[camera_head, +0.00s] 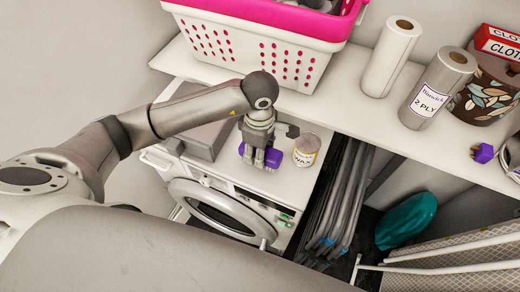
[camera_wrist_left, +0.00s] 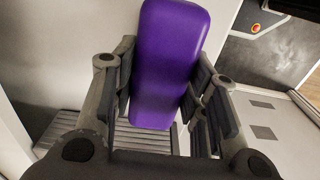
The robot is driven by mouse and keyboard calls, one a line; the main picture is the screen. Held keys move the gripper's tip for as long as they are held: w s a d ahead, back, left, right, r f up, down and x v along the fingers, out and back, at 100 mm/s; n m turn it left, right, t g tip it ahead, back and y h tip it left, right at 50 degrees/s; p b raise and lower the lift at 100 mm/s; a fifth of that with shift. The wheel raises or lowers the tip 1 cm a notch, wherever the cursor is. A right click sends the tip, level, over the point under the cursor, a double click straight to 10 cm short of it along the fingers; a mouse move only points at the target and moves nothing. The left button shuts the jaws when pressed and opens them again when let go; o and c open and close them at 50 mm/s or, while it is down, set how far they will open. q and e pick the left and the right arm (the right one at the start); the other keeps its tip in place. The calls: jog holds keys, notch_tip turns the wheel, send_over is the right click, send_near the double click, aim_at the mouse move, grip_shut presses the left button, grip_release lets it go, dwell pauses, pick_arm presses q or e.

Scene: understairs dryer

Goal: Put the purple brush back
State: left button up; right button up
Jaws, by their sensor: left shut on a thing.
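The purple brush (camera_wrist_left: 170,60) is between the fingers of my left gripper (camera_wrist_left: 165,100) in the left wrist view, its smooth, long purple body standing out past the fingers. In the head view my left gripper (camera_head: 260,158) points down over the white top of the dryer, and purple parts of the brush (camera_head: 272,158) show around its fingers. The gripper is shut on the brush. I cannot tell whether the brush touches the dryer top. The fingers hide part of it. My right gripper is not in view.
A wax tin (camera_head: 306,149) stands just right of the gripper. A grey box (camera_head: 207,138) lies to its left. The shelf (camera_head: 420,142) above holds a pink-and-white basket (camera_head: 262,45), paper rolls (camera_head: 392,57), a patterned pot (camera_head: 488,90) and a small purple object (camera_head: 482,153).

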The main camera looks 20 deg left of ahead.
pick_arm(q)
jog(key=shift+f, duration=0.65)
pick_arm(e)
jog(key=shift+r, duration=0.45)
pick_arm(q)
jog(key=shift+f, duration=0.2)
jog(key=o, duration=0.9)
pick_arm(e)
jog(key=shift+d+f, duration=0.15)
pick_arm(q)
jog(key=shift+r, duration=0.15)
